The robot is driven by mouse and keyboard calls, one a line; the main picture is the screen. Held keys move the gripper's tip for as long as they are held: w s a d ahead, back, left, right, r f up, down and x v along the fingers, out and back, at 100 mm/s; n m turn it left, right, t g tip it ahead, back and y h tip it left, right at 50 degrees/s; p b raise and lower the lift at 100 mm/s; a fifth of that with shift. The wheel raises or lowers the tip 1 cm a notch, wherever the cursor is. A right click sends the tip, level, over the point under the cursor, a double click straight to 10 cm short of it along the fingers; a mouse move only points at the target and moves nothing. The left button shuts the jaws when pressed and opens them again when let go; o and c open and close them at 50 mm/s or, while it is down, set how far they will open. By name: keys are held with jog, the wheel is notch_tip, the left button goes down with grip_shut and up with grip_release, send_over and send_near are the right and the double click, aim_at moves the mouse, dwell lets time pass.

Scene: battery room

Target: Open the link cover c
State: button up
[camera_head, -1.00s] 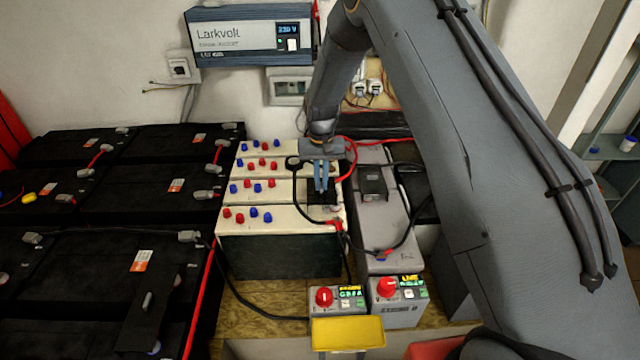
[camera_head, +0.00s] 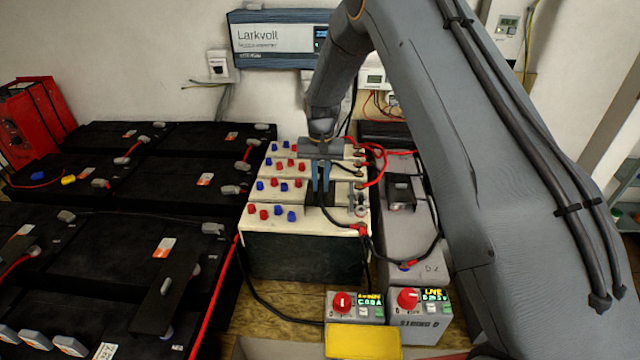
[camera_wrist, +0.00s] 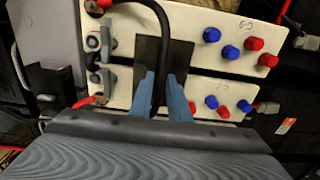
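A dark flat plate (camera_wrist: 181,60), which looks like the link cover, lies across two cream battery blocks in the wrist view. In the head view its dark edge (camera_head: 312,196) shows beside my fingers, mostly hidden. Beside it are bare grey metal link parts and terminals (camera_wrist: 103,42), also seen in the head view (camera_head: 358,202). My gripper (camera_head: 320,188) points down over the plate; in the wrist view its two blue fingers (camera_wrist: 161,76) stand a little apart, with a black cable (camera_wrist: 162,55) showing between them. I see no cover gripped. No letter c is readable.
Cream batteries (camera_head: 300,222) with red and blue caps stand under my gripper. Red and black cables run close on the right. A grey box (camera_head: 408,235) stands beside them, two dial units (camera_head: 355,306) in front. Black batteries (camera_head: 90,235) fill the left.

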aim_at(322, 188)
jog(key=shift+o, duration=0.9)
notch_tip(322, 188, up, 8)
jog(key=shift+f+b, duration=0.2)
jog(key=shift+b, duration=1)
jog(key=shift+r, duration=0.1)
jog(key=shift+s, duration=0.1)
jog(key=s+d+r, duration=0.1)
jog(key=s+d, duration=0.3)
jog(key=s, duration=0.6)
jog(key=s+d+r+n, duration=0.1)
jog(key=s+d, duration=0.3)
jog(key=s, duration=0.7)
jog(key=s+d+r+t, duration=0.1)
jog(key=s+d, duration=0.4)
jog(key=s, duration=0.6)
jog(key=shift+s+r+n, duration=0.2)
jog(key=shift+r+n, duration=0.2)
jog(key=shift+r, duration=0.2)
